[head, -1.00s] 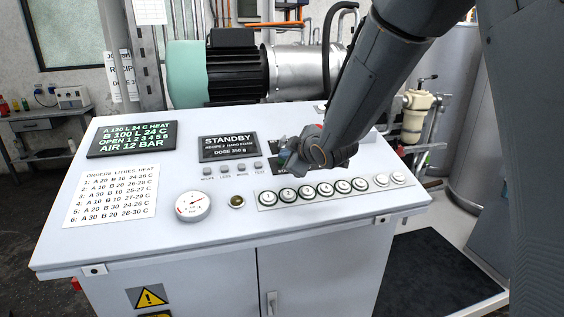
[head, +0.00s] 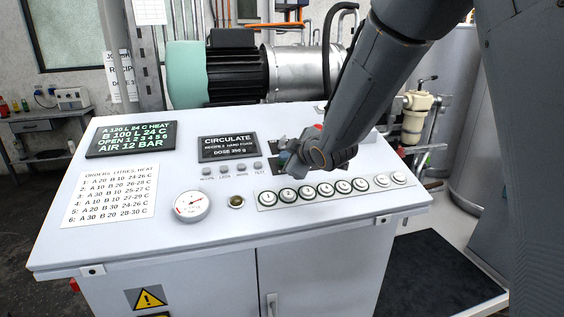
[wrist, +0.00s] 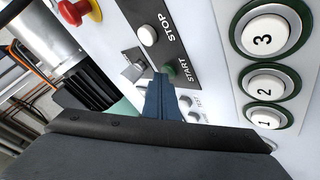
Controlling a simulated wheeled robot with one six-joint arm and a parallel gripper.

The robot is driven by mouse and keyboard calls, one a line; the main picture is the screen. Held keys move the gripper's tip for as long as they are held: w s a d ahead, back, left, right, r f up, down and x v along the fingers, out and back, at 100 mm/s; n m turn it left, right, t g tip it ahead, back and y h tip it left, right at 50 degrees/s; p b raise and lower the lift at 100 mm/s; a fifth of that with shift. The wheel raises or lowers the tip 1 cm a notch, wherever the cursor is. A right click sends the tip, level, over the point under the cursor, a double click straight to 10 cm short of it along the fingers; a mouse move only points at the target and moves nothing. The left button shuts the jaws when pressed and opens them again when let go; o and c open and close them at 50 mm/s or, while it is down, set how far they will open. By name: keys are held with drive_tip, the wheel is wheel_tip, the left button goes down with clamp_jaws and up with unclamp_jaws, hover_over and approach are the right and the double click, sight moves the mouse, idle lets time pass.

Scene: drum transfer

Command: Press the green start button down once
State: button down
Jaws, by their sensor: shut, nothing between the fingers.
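The green start button (wrist: 170,72) shows in the wrist view beside the word START, partly hidden by my fingertips. My gripper (wrist: 162,80) is shut and empty, its tips right at the button; I cannot tell whether they touch it. In the head view my gripper (head: 288,160) is low over the panel and hides the button. The small display (head: 228,147) reads CIRCULATE.
A white stop button (wrist: 147,35), a selector switch (wrist: 133,72) and a red knob (wrist: 74,11) are close by. White numbered buttons (wrist: 264,39) line the panel (head: 130,235).

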drive_tip(key=shift+s+d+r+p, duration=0.1)
drive_tip(key=shift+s+r+p, duration=0.2)
drive_tip(key=shift+r+p, duration=0.4)
drive_tip(key=shift+r, duration=0.15)
drive_tip(key=r+p, duration=0.1)
drive_tip(key=s+r+p, duration=0.1)
drive_tip(key=r, duration=0.1)
drive_tip(key=r+p, duration=0.1)
drive_tip(key=shift+s+d+r, duration=0.25)
drive_tip(key=shift+s+r, duration=0.05)
drive_tip(key=shift+r, duration=0.05)
idle(0.4)
